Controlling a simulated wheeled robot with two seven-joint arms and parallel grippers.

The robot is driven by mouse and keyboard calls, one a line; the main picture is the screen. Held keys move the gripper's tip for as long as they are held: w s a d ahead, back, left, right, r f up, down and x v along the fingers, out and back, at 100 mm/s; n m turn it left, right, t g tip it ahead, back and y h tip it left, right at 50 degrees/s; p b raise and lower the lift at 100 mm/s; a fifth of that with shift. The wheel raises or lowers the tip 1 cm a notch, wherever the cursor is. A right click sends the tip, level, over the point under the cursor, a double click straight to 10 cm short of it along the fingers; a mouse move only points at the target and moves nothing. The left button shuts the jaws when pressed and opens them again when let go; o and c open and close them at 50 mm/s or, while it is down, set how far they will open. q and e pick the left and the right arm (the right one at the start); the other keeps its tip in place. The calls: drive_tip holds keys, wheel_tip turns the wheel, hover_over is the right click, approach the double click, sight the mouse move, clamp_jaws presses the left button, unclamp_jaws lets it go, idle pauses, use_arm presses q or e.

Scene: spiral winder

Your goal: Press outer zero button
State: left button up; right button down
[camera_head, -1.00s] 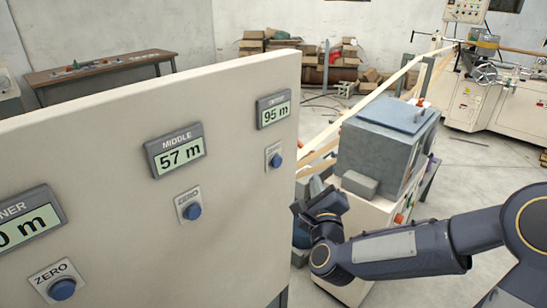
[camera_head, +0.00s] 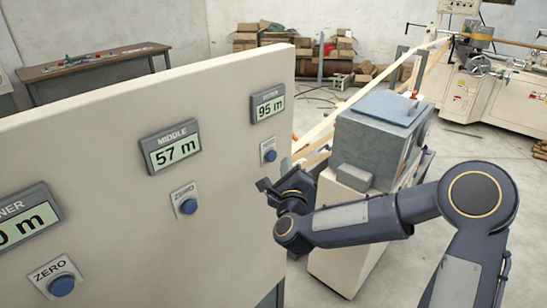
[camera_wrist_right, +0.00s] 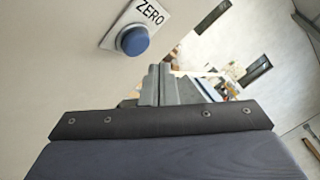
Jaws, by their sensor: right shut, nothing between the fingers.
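The outer zero button (camera_head: 270,156) is a round blue button on a small plate, below the outer display (camera_head: 268,104) reading 95 m on the cream panel. My right gripper (camera_head: 264,187) is shut and empty, below the button and apart from it in the head view. In the right wrist view a blue button (camera_wrist_right: 133,40) under a tilted ZERO label sits at the upper left. The shut fingers (camera_wrist_right: 163,83) point up to the right of and below it, not visibly touching it. My left gripper is not in view.
The cream panel (camera_head: 110,235) also carries the middle zero button (camera_head: 188,207) and the inner zero button (camera_head: 62,285). A grey-blue machine box (camera_head: 375,140) stands behind my right arm. Pale strips run from it to a machine at the back right.

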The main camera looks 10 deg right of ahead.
drive_tip(key=shift+w+a, duration=0.4)
drive_tip(key=shift+w, duration=0.05)
idle(1.8)
drive_tip(key=shift+w+a+b, duration=0.3)
drive_tip(key=shift+w+b, duration=0.05)
drive_tip(key=shift+b, duration=0.3)
drive_tip(key=shift+w+a+b, duration=0.25)
drive_tip(key=shift+w+b, duration=0.05)
idle(0.5)
drive_tip(key=shift+d, duration=0.1)
drive_tip(key=shift+s+d+b, duration=0.4)
drive_tip(key=shift+s+b, duration=0.2)
drive_tip(key=shift+s, duration=0.05)
